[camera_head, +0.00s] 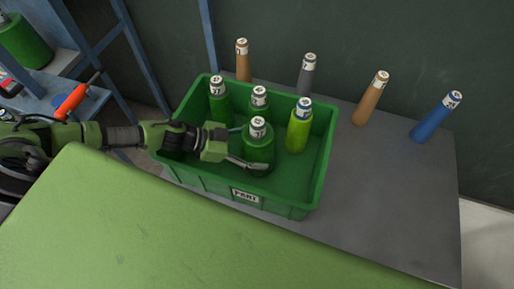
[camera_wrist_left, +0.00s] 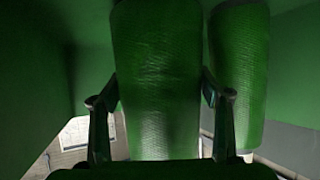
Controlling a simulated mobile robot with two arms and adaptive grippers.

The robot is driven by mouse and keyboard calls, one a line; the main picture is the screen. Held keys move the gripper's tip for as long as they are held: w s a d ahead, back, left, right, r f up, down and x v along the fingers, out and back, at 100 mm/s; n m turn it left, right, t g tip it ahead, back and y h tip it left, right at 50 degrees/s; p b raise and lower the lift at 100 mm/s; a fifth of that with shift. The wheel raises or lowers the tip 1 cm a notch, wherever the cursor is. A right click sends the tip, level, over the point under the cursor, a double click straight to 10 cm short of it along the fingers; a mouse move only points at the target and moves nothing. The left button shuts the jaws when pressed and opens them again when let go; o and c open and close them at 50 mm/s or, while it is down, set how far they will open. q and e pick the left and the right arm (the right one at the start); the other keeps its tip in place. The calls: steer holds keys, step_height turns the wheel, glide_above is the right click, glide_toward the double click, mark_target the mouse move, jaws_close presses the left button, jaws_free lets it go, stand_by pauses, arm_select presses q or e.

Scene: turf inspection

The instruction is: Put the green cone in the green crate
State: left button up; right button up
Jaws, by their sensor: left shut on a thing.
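The green crate (camera_head: 285,208), with a white label on its front, stands on a grey table. My left gripper (camera_head: 250,150) reaches in over the crate's left side and is shut on a dark green cone (camera_head: 260,153), which stands upright inside the crate walls. In the left wrist view the held green cone (camera_wrist_left: 157,60) fills the middle, with a finger on each side. Its base is hidden, so I cannot tell whether it touches the crate floor. My right gripper is out of view.
Also in the crate are a green cone (camera_head: 220,105) at back left, another dark cone (camera_head: 259,100) behind the held one, and a lime cone (camera_head: 298,132) at right. Brown (camera_head: 369,103), grey (camera_head: 306,78) and blue (camera_head: 432,120) cones stand behind and right. The table's right front is clear.

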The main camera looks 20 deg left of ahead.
arm_select(q)
steer(key=o, duration=1.4)
steer(key=shift+f, duration=0.15)
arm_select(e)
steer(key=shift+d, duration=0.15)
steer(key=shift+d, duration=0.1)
arm_select(q)
steer(key=shift+a+r, duration=0.1)
steer(key=shift+r, duration=0.1)
steer(key=b+v, duration=0.1)
steer(key=v, duration=0.6)
steer(key=shift+b, duration=0.3)
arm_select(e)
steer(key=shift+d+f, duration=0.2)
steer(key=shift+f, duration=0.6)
arm_select(q)
steer(key=shift+s+a, duration=0.1)
steer(key=shift+a, duration=0.05)
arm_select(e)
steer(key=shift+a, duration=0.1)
